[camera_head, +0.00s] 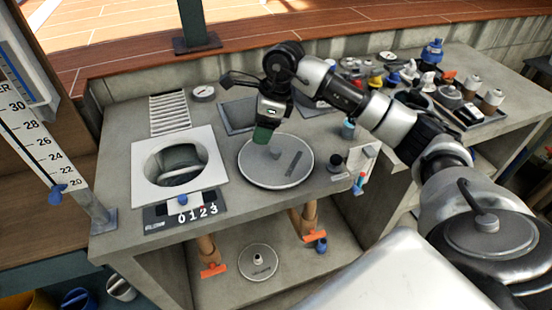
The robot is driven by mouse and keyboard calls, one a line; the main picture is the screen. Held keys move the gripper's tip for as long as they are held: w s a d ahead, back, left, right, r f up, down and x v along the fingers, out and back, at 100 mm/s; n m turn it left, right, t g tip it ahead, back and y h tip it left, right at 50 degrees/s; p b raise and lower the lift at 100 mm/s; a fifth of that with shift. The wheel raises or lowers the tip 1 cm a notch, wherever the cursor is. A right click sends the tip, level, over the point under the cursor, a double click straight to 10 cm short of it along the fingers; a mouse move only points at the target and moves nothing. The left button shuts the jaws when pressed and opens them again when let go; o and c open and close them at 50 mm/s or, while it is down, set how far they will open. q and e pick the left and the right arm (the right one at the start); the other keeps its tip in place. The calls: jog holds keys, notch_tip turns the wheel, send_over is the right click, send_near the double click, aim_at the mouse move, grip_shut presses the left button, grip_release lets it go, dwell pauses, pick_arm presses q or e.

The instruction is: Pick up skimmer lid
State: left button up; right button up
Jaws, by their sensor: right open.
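A round grey disc with a light rim and a small knob, which looks like the skimmer lid (262,175), lies flat on the concrete bench. A dark bar-shaped mark shows right of its knob. My right gripper (262,136) is open and empty, pointing down above the far left part of the disc, close to the knob. Its fingertips are partly hidden, and I cannot tell how high they are. A white square frame with a round opening (142,181) sits left of the disc. My left gripper is not in view.
A smaller round lid (258,270) lies on the lower shelf between pipes with orange handles. A black-knobbed fitting (336,161) stands right of the disc. A tray of small parts (480,128) is at the back right. A gauge board (40,140) stands left.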

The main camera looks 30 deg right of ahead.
jog(key=d+h, duration=0.1)
jog(key=d, duration=0.1)
jog(key=d+h, duration=0.1)
jog(key=d, duration=0.1)
jog(key=shift+s+d+r+g, duration=0.15)
jog(key=shift+d+r+g, duration=0.05)
jog(key=shift+d+g, duration=0.1)
send_over(276, 149)
notch_tip(276, 149, down, 4)
jog(key=shift+d+f+p, duration=0.15)
jog(key=shift+f+p, duration=0.05)
jog(key=shift+p, duration=0.2)
notch_tip(276, 149, down, 5)
jog(key=shift+s+r+p, duration=0.1)
jog(key=shift+p, duration=0.75)
jog(key=shift+a+f, duration=0.2)
jog(key=shift+f, duration=0.15)
jog(key=shift+c, duration=0.3)
jog(key=c, duration=1.1)
jog(key=shift+o, duration=0.2)
